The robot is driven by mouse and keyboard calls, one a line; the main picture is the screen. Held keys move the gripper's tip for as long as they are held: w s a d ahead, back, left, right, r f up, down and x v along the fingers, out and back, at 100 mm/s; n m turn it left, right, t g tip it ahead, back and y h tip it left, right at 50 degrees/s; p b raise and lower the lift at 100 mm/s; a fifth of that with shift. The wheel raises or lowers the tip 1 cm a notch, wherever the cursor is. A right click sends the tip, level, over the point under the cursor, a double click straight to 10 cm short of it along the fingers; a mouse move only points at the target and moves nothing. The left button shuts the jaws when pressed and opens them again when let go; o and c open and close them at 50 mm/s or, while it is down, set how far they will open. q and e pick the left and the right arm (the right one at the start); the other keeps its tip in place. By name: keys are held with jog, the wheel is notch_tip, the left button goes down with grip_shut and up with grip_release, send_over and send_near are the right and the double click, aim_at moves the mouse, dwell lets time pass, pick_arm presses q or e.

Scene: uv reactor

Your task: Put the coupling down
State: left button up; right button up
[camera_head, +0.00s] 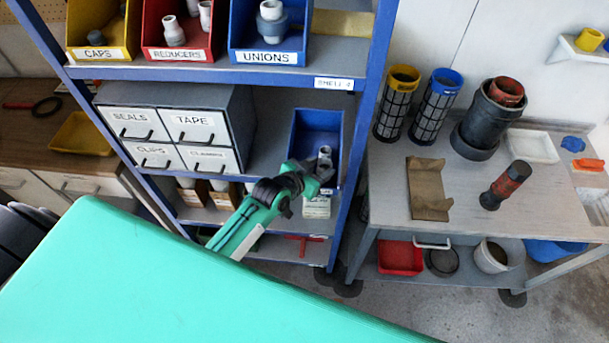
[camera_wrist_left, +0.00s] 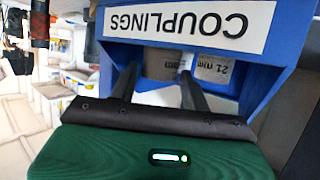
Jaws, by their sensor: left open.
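A pale grey coupling (camera_head: 325,152) shows at the blue bin (camera_head: 309,122) on the middle shelf, just beyond my left gripper (camera_head: 322,170). In the left wrist view the blue bin's front bears an upside-down COUPLINGS label (camera_wrist_left: 187,22). The two dark fingers of my left gripper (camera_wrist_left: 160,80) are apart and reach toward the bin. Pale grey parts (camera_wrist_left: 212,69), one with printed text, show beyond and beside the fingers. I cannot tell whether a finger touches the coupling. My right gripper is in neither view.
The blue shelf frame (camera_head: 366,100) stands close right of the gripper. Drawers (camera_head: 175,125) stand left of the bin. A grey cart (camera_head: 385,205) at right carries two mesh cartridges (camera_head: 397,103), a dark housing (camera_head: 480,125) and a red-black cylinder (camera_head: 505,185).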

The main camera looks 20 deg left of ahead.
pick_arm(q)
jog(key=b+v, duration=0.2)
jog(key=v, duration=0.9)
